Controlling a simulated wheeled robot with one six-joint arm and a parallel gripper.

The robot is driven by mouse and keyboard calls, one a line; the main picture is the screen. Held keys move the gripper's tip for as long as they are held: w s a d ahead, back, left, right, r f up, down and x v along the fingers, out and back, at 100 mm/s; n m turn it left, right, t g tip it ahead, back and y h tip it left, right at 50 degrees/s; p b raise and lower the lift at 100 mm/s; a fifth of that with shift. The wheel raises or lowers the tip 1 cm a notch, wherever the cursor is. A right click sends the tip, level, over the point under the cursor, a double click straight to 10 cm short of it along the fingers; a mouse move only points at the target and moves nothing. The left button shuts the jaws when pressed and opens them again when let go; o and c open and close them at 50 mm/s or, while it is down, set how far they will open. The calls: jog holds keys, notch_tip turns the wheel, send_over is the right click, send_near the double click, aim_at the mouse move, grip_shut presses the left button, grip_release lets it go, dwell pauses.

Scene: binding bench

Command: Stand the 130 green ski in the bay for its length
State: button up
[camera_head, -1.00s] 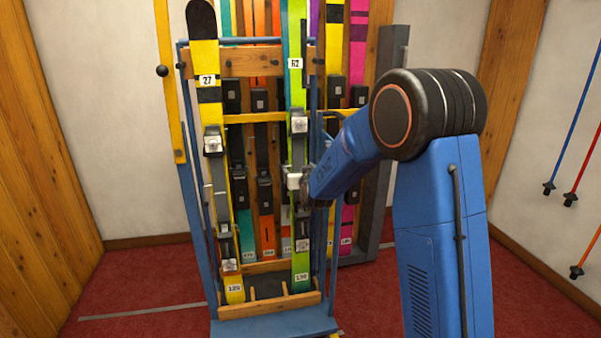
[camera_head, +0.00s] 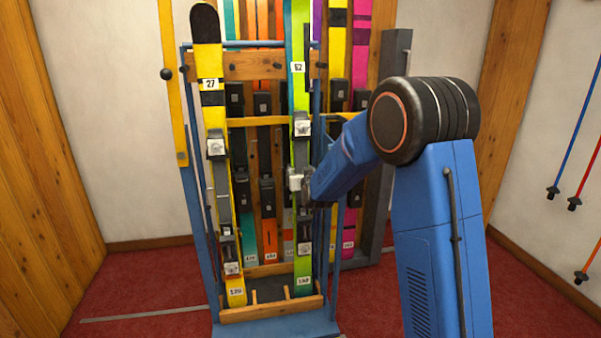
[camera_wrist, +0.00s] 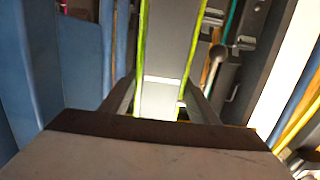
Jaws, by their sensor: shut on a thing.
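The green ski (camera_head: 302,262) stands near upright at the right side of the blue trolley (camera_head: 274,332) in the head view. It carries a label 52 high up and a label that seems to read 130 near its foot. My gripper (camera_head: 300,181) is shut on this ski at its binding, about mid-height. In the wrist view the ski (camera_wrist: 165,50) runs away from the jaws, grey with green edges, between the fingers (camera_wrist: 160,105). Behind the trolley is a rack of upright skis with labels near their feet. Most of those labels are too small to read.
A yellow and black ski (camera_head: 236,285) with label 27 stands at the trolley's left. The trolley has a wooden crossbar (camera_head: 250,66) and a low wooden tray front (camera_head: 272,311). A dark grey post (camera_head: 388,140) ends the rack at right. Poles (camera_head: 573,130) hang on the right wall.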

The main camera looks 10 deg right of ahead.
aim_at(301, 156)
jog(key=shift+r, duration=3.15)
jog(key=shift+s, duration=0.1)
jog(key=s, duration=2.3)
jog(key=shift+s, duration=0.4)
